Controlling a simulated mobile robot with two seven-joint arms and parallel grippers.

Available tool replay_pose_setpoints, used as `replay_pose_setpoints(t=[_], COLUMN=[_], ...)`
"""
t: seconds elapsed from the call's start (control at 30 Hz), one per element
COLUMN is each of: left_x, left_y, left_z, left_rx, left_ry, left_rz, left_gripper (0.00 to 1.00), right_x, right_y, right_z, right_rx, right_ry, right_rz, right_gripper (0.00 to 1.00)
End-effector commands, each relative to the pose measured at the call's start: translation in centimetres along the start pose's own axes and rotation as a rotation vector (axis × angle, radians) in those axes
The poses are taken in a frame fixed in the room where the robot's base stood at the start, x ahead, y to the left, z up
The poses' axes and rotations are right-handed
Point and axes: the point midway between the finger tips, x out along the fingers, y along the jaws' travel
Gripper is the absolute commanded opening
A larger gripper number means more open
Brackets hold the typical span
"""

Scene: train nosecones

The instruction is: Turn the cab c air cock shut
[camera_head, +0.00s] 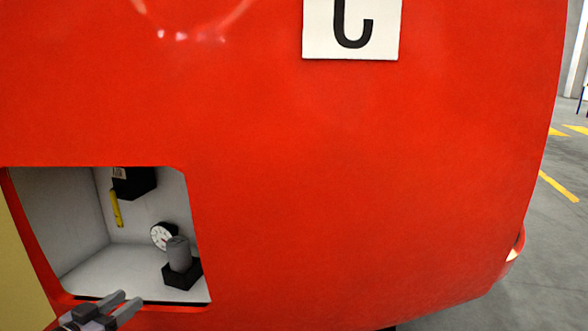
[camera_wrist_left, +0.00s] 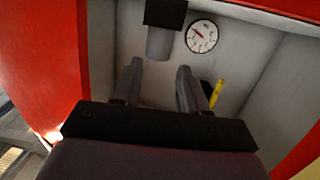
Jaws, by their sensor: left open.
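The air cock shows in the head view as a yellow handle (camera_head: 117,208) hanging nearly straight down below a black block (camera_head: 134,182), inside a recess in the red nosecone. In the left wrist view the yellow handle (camera_wrist_left: 217,94) is just right of the right finger, which partly hides the cock's dark body. My left gripper (camera_head: 124,300) is at the recess's lower front edge, below the handle. In the left wrist view its two fingers (camera_wrist_left: 160,68) are apart with nothing between them. The handle is outside the fingers. My right gripper is not in view.
In the recess, a grey cylinder on a black base (camera_head: 179,254) and a round white gauge (camera_head: 163,236) stand right of the handle. The red nosecone (camera_head: 350,180) surrounds the opening. A white plate (camera_head: 352,28) bears a cut-off black letter. Floor is open at right.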

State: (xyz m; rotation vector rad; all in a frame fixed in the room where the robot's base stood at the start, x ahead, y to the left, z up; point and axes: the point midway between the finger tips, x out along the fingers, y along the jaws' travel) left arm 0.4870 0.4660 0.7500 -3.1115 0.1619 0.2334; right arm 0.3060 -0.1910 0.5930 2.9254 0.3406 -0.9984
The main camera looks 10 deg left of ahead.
Motion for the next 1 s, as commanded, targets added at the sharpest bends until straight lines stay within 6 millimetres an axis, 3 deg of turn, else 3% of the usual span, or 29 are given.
replay_pose_setpoints(t=[0.03,0.2,0.3,0.43,0.6,0.73,0.8,1.0], left_x=[-0.6,-3.4,-5.5,-8.2,-10.9,-12.6,-12.8,-13.5], left_y=[2.3,10.4,15.5,21.2,26.8,30.1,29.4,29.0], left_z=[2.7,10.2,13.4,15.9,17.1,17.1,14.9,11.4], left_rx=[-0.011,-0.015,-0.016,-0.014,-0.014,-0.016,0.0,0.008], left_ry=[-0.044,-0.195,-0.278,-0.363,-0.447,-0.5,-0.495,-0.492], left_rz=[0.012,0.056,0.081,0.105,0.121,0.124,0.121,0.114], left_gripper=[0.43,0.43,0.43,0.43,0.43,0.43,0.43,0.43], right_x=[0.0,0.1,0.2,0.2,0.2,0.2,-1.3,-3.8], right_y=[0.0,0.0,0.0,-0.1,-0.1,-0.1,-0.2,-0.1], right_z=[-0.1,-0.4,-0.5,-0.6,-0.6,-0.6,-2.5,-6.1], right_rx=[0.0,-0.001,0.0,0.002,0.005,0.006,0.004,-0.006], right_ry=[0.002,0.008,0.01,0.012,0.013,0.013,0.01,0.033], right_rz=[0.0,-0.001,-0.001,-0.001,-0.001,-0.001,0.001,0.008], right_gripper=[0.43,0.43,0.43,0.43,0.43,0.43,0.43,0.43])
